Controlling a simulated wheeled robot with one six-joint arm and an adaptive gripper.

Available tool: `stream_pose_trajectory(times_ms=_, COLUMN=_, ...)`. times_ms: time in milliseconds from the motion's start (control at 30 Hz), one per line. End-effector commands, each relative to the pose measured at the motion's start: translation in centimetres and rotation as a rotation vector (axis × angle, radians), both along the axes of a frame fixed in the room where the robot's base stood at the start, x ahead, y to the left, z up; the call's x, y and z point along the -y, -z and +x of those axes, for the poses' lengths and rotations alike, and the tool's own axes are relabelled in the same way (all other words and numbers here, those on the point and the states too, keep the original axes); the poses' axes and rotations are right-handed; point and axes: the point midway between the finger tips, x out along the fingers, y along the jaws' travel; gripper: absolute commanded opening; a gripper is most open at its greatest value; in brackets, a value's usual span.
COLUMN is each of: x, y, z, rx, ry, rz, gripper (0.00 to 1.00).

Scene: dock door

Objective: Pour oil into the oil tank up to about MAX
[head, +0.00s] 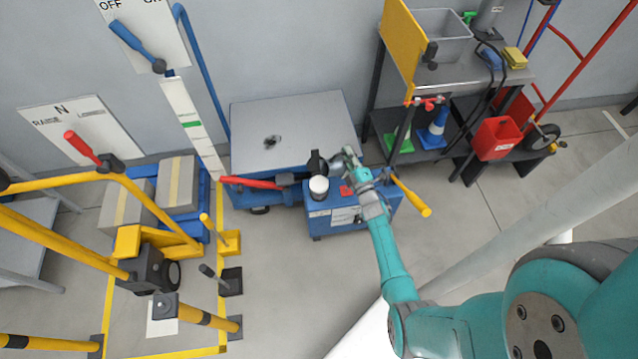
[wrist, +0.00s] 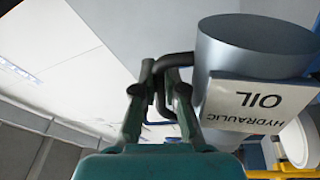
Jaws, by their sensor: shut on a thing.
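In the wrist view my gripper (wrist: 168,78) is shut on the dark bent handle of a grey metal oil can (wrist: 250,48). The can's white label reads HYDRAULIC OIL and appears upside down. In the head view my gripper (head: 347,160) is above the back of a blue box-shaped unit (head: 378,205), which seems to be the oil tank. A white round part (head: 318,186) stands at its left, with a dark shape (head: 315,163) just behind. A white cylinder (wrist: 298,142) shows beside the can. I cannot make out the oil level or any flow.
A grey-topped blue lift table (head: 290,115) stands behind the unit. A red lever (head: 252,183) and a yellow-handled lever (head: 412,197) stick out on either side. A work cart (head: 485,75) is at the back right. Yellow rails (head: 60,235) stand left.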

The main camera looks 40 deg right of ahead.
Motion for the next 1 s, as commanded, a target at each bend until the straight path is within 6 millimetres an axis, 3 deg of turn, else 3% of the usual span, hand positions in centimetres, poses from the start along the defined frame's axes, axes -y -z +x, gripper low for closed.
stream_pose_trajectory(times_ms=367, x=1.0, y=0.0, z=-0.3, rx=0.047, ry=0.002, rz=0.133, gripper=0.0)
stream_pose_trajectory(times_ms=1000, x=3.9, y=5.0, z=-1.3, rx=0.234, ry=0.003, rz=0.665, gripper=0.0)
